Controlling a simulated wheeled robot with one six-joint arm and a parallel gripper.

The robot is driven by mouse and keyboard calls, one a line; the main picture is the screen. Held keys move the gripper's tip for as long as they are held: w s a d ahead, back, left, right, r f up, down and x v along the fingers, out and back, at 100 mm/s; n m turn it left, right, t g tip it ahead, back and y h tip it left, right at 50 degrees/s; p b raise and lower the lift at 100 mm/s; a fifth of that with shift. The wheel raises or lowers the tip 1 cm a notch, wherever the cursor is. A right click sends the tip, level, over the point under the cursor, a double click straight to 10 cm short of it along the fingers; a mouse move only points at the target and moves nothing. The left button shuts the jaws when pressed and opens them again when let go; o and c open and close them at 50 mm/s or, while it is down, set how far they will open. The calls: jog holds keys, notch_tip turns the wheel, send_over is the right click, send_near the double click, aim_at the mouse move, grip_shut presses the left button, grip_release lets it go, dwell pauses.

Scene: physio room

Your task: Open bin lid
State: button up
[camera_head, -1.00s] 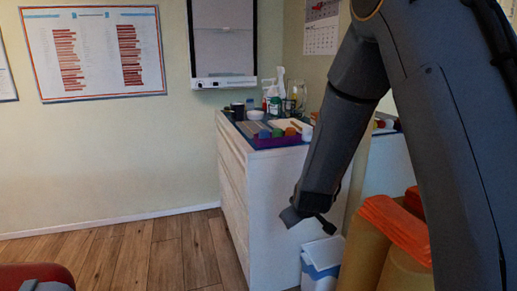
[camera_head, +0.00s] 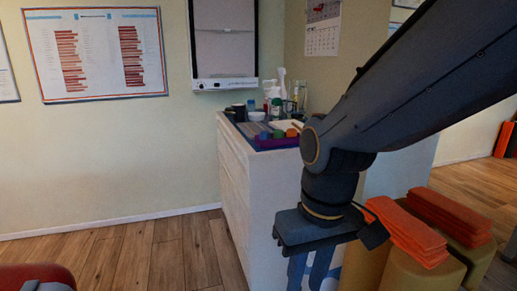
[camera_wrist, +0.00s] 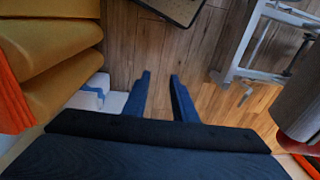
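The bin is white with a blue part. In the wrist view the bin (camera_wrist: 93,94) shows left of my fingers, next to the yellow rolls. In the head view only a small part of the bin (camera_head: 336,279) shows, behind my gripper. I cannot tell how its lid stands. My gripper (camera_head: 307,280) points down in front of the cabinet, its fingertips near the bottom picture edge. In the wrist view my gripper (camera_wrist: 160,78) has its two fingers apart with nothing between them, only floor beyond. It looks apart from the bin.
In the wrist view, a metal frame (camera_wrist: 265,40) stands at the upper right.

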jog(key=s+d+r+m+p, duration=0.1)
jog(key=d+r+p, duration=0.4)
jog(key=p, duration=0.5)
jog(key=s+d+r+m+h+p, duration=0.1)
jog(key=d+r+m+p, duration=0.1)
jog(key=d+r+p, duration=0.3)
notch_tip(320, 180, up, 3)
jog(key=p, duration=0.6)
jog(key=shift+s+d+m, duration=0.2)
jog(key=shift+d+m, duration=0.15)
jog(key=shift+m, duration=0.05)
jog(key=shift+d+r, duration=0.15)
jog(key=shift+c, duration=0.6)
jog(key=shift+d, duration=0.1)
grip_shut()
